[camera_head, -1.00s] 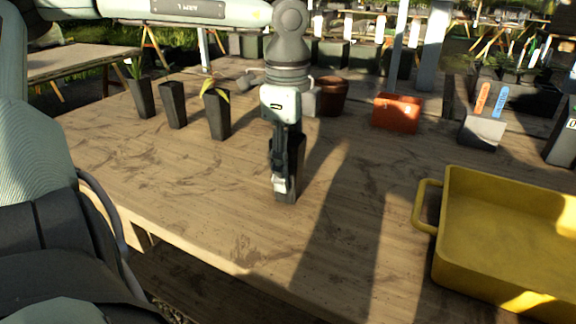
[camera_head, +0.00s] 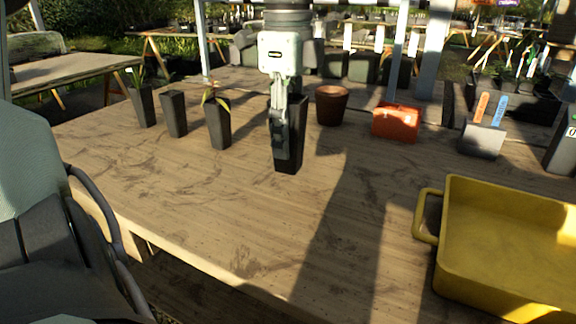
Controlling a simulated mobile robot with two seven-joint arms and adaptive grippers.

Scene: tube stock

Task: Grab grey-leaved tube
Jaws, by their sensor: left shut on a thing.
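My left gripper (camera_head: 279,150) points down over the table and is shut on a dark square tube (camera_head: 296,135). The tube is upright. The gripper covers its near side and top, so I cannot see any leaves in it. Its base appears clear of the tabletop. To its left stand three similar dark tubes: one with yellow-green and reddish leaves (camera_head: 218,127), one with no visible plant (camera_head: 174,114), and one with thin green leaves (camera_head: 143,105). My right gripper is not in view.
A yellow tray (camera_head: 440,228) with a handle lies at the right on the wooden table (camera_head: 220,210). The table's front middle is clear.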

